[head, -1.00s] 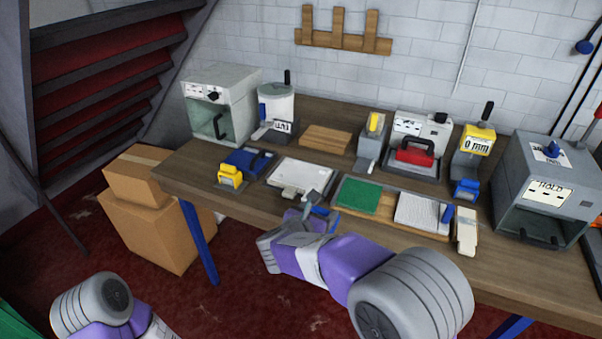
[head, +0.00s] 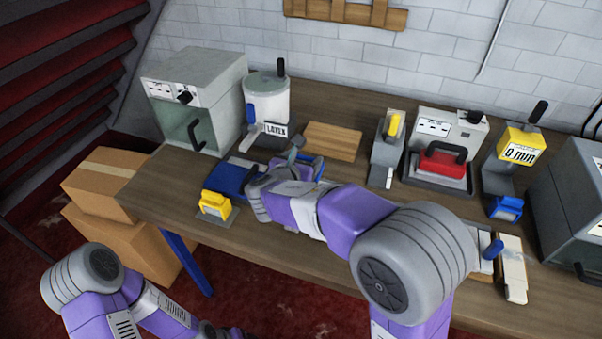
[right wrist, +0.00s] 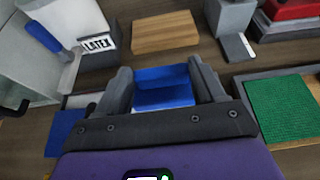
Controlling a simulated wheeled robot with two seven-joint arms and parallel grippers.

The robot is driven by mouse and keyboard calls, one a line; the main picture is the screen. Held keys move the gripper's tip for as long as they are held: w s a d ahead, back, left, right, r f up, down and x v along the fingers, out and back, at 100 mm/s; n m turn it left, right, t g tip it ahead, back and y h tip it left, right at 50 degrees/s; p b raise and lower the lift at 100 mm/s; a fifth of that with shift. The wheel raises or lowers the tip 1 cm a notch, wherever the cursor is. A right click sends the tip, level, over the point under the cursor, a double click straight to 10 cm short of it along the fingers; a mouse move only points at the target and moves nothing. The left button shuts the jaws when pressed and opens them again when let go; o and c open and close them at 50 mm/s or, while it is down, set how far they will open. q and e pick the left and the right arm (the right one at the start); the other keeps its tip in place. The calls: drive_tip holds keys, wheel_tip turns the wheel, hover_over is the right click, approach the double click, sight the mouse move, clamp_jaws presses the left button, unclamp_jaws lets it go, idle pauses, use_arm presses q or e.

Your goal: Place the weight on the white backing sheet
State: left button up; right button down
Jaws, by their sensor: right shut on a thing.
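My right gripper (head: 285,172) reaches over the table. In the right wrist view, its two grey fingers (right wrist: 162,85) are shut on a blue block, which I take to be the weight (right wrist: 165,97). Some blue of it shows past the fingers in the head view (head: 312,163). The white sheet in the middle of the table is hidden behind my right arm in the head view. I cannot tell whether the weight touches anything below. My left gripper (head: 225,332) is barely in view at the bottom edge, its jaws unclear.
A blue pad (head: 230,178) and a yellow tool (head: 215,205) lie left of my right gripper. The latex pot (head: 266,100) and a wooden block (head: 332,140) stand behind. A green piece (right wrist: 285,108) lies right.

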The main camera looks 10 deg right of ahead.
drive_tip(key=f, duration=0.2)
drive_tip(key=f+b, duration=0.1)
drive_tip(key=shift+s+f, duration=0.2)
drive_tip(key=shift+f, duration=0.15)
drive_tip(key=shift+w+f+b, duration=0.1)
drive_tip(key=shift+f+b, duration=1.2)
drive_tip(key=shift+f, duration=1.3)
drive_tip(key=shift+f, duration=0.15)
drive_tip(key=shift+c, duration=0.6)
unclamp_jaws()
drive_tip(key=shift+s+a+r, duration=0.2)
drive_tip(key=shift+s+r, duration=0.05)
drive_tip(key=shift+s, duration=0.05)
drive_tip(key=p+v, duration=0.3)
drive_tip(key=v, duration=0.8)
drive_tip(key=shift+s, duration=0.15)
